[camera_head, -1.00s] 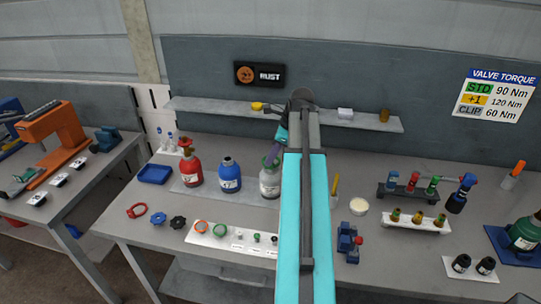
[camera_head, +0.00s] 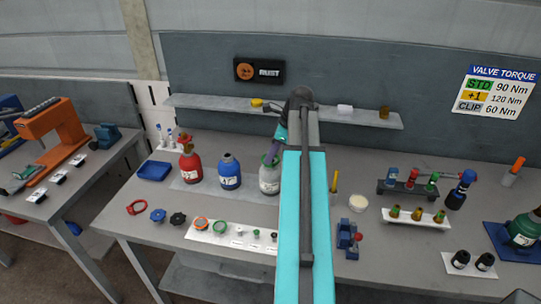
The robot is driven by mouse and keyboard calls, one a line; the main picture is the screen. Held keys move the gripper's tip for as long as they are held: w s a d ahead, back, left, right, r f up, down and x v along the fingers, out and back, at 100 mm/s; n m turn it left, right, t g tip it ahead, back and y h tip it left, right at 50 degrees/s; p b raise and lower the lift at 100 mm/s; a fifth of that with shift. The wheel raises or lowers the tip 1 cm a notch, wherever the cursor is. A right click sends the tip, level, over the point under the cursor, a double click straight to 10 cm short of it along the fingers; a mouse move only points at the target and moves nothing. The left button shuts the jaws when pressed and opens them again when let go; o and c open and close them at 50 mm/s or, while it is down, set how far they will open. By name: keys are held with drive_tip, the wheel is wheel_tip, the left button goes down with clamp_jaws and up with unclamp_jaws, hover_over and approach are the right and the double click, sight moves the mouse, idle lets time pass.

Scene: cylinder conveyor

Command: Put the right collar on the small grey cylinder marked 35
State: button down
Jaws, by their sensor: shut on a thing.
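The small grey cylinder (camera_head: 269,184) stands upright on the bench, with a white label whose number I cannot read. My gripper (camera_head: 273,154) points down at its top, from just left of my arm. A small green piece (camera_head: 267,159) shows between my jaws and the cylinder's neck. My jaws are shut on it, as far as I can see; its shape and whether it touches the neck are unclear. A red collar (camera_head: 137,207) lies farther left.
A blue cylinder (camera_head: 229,174) and a red cylinder (camera_head: 190,167) stand close on the left. Blue (camera_head: 157,216) and black (camera_head: 178,219) knobs lie in front. My arm hides the bench's middle.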

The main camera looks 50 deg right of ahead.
drive_tip(key=shift+f, duration=1.3)
drive_tip(key=c, duration=1.8)
unclamp_jaws()
drive_tip(key=shift+r, duration=0.15)
drive_tip(key=shift+r+p, duration=0.95)
drive_tip(key=shift+r, duration=1.95)
drive_tip(key=shift+s+f, duration=0.1)
